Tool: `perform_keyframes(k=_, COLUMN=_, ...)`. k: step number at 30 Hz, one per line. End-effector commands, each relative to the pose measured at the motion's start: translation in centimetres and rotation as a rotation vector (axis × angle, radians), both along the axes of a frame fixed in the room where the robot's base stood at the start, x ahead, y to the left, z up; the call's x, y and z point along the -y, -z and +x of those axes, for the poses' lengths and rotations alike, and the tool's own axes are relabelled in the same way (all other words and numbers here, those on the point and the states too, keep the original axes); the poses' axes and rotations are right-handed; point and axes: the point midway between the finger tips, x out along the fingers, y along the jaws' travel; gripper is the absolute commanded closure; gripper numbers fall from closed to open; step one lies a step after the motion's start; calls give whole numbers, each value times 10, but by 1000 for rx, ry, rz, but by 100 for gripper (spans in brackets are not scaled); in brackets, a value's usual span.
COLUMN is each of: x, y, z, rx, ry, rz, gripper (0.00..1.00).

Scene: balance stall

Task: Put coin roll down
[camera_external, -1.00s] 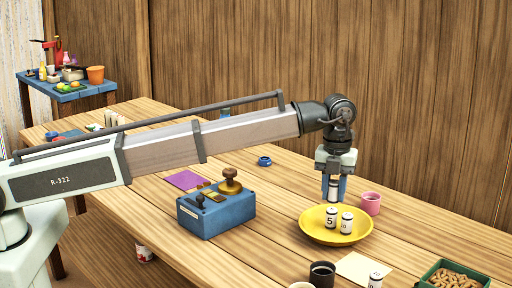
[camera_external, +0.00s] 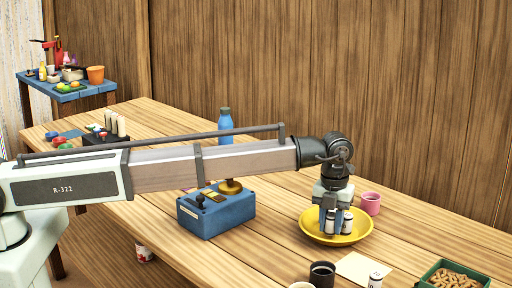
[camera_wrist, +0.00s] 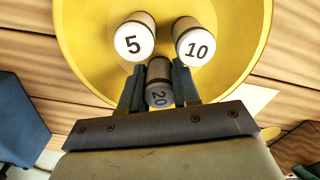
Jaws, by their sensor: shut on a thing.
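My gripper (camera_wrist: 158,92) is shut on a white coin roll marked 20 (camera_wrist: 158,97), held between its fingertips. In the external view my gripper (camera_external: 331,220) is low over the yellow dish (camera_external: 309,230). Two other white rolls stand in the dish, one marked 5 (camera_wrist: 134,42) and one marked 10 (camera_wrist: 195,46). In the wrist view they are just beyond my fingertips, close to the held roll. In the external view my fingers partly hide the rolls. I cannot tell whether the held roll touches the dish.
A pink cup (camera_external: 371,203) stands just right of the dish. A blue box with a brass pan (camera_external: 215,213) is to its left. In front are a black cup (camera_external: 322,274), a pale card (camera_external: 358,266), another white roll (camera_external: 376,277) and a green tray (camera_external: 425,276).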

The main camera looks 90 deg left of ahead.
Motion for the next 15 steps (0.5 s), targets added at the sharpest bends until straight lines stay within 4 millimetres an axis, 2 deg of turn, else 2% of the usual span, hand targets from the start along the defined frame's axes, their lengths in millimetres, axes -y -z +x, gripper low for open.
perform_keyframes(k=3, x=0, y=9, z=0, rx=0, ry=0, rz=0, gripper=100)
perform_keyframes(k=14, x=0, y=11, z=0, rx=0, ry=0, rz=0, gripper=100)
perform_keyframes(k=15, x=0, y=11, z=0, rx=0, ry=0, rz=0, gripper=66)
